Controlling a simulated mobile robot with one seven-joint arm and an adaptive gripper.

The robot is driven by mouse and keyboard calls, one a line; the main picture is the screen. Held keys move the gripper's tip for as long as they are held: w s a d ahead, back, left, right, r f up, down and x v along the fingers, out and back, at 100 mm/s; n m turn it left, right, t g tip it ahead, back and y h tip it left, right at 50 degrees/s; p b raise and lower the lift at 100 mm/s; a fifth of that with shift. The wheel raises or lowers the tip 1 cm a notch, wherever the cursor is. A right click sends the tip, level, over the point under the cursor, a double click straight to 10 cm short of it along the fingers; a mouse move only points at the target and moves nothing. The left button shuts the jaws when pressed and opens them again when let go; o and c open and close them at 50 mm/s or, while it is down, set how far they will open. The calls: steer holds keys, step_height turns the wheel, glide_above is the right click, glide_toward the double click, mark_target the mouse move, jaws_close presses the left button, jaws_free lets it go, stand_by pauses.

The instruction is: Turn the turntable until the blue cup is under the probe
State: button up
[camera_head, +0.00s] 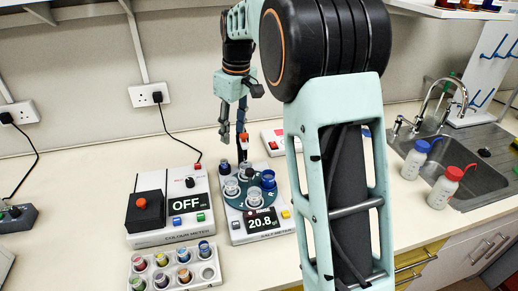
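The salt meter (237,236) stands on the bench with a teal turntable (236,199) on it. Several cups sit around the turntable. The blue cup (267,180) is at its right side. A dark upright part with a red mark, seemingly the probe (243,153), rises at the back of the turntable. The blue cup is apart from it, to the right and nearer the camera. My gripper (232,134) points down above the back left of the turntable. Its fingers look spread with nothing between them. Its exact height above the cups is hard to judge.
A colour meter (158,238) reading OFF stands left of the salt meter. A tray of small cups (174,268) lies in front. Two capped bottles (415,159) (444,187) stand by the sink (466,174) at right. My arm hides the bench's middle right.

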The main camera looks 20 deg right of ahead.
mark_target(250, 170)
steer(key=shift+n+g+h, duration=0.4)
steer(key=shift+g+h, duration=0.1)
steer(key=shift+g, duration=0.2)
steer(key=d+f, duration=0.1)
steer(key=f, duration=0.3)
steer(key=s+d+f, duration=0.1)
steer(key=f, duration=0.3)
steer(key=s+d+f, duration=0.1)
steer(key=f, duration=0.4)
steer(key=shift+d+f+p, duration=0.1)
steer(key=shift+d+p, duration=0.3)
jaws_close()
